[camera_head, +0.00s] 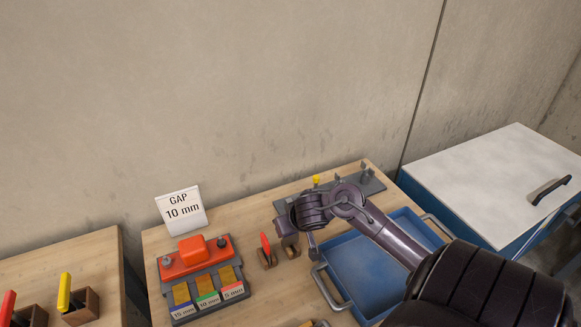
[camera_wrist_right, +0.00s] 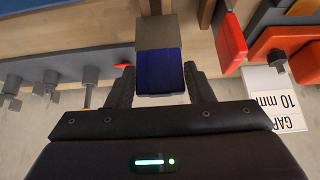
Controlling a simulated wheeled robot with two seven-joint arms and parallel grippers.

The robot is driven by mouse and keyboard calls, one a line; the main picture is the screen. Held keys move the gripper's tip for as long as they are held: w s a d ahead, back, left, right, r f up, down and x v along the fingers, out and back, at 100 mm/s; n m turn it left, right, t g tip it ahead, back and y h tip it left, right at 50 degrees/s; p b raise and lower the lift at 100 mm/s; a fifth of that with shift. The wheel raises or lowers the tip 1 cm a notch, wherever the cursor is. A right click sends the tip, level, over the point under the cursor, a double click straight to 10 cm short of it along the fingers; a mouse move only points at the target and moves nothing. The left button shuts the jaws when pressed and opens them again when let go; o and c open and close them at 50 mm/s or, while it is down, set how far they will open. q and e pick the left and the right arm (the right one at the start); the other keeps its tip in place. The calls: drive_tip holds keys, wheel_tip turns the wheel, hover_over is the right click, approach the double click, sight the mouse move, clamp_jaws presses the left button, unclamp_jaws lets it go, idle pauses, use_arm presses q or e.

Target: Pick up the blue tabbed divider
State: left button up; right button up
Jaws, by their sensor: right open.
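The blue tabbed divider (camera_wrist_right: 160,76) shows in the right wrist view as a dark blue piece adjoining a grey-brown block (camera_wrist_right: 158,32). My right gripper (camera_wrist_right: 158,90) is open, with one dark finger on each side of the blue piece. Narrow gaps seem to show beside it; I cannot tell whether either finger touches. In the head view my right arm reaches in from the right, and its gripper (camera_head: 287,226) is over a small holder (camera_head: 290,249). I cannot make out the blue divider there; the arm's end covers that spot. My left gripper is not in view.
A red divider (camera_head: 265,243) stands close left of my right gripper. A grey-and-orange stand (camera_head: 205,268) with gap labels and a "GAP 10 mm" sign (camera_head: 181,211) are further left. A grey rail (camera_head: 350,186) lies behind; a blue tray (camera_head: 365,265) lies right, under my arm.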

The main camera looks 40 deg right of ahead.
drive_tip(key=c, duration=0.6)
clamp_jaws()
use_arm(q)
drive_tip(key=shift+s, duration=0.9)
use_arm(e)
drive_tip(key=shift+r, duration=0.1)
